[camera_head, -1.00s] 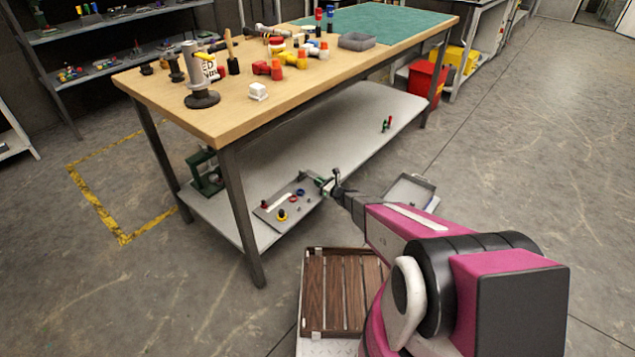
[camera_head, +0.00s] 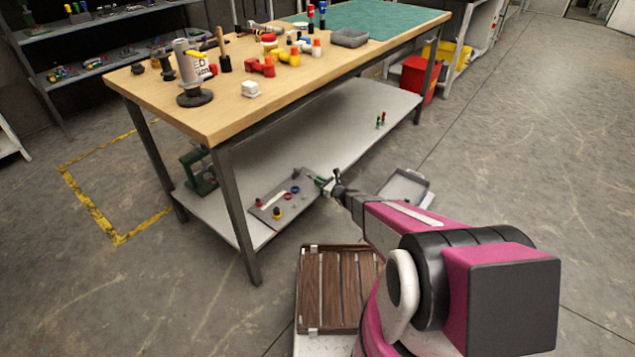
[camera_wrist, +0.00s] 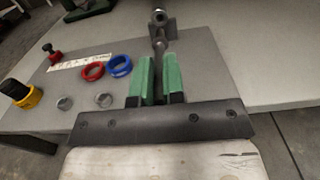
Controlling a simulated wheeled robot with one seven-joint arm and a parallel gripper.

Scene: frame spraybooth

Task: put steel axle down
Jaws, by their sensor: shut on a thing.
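My gripper (camera_wrist: 153,75) has green fingers and is shut on the steel axle (camera_wrist: 159,45), a dark grey rod pointing away from the palm. Its lower part is hidden between the fingers. A dark block-like piece with a round end shows around its far part; I cannot tell whether the axle touches it. In the head view, my gripper (camera_head: 319,181) is at the right end of a grey board (camera_head: 268,208) on the bench's lower shelf (camera_head: 300,136). The axle is too small to make out clearly there.
On the board are a blue ring (camera_wrist: 119,66), a red ring (camera_wrist: 93,71), metal rings, a yellow-black knob (camera_wrist: 22,95) and a red knob (camera_wrist: 52,52). A bench leg (camera_head: 236,215) stands left.

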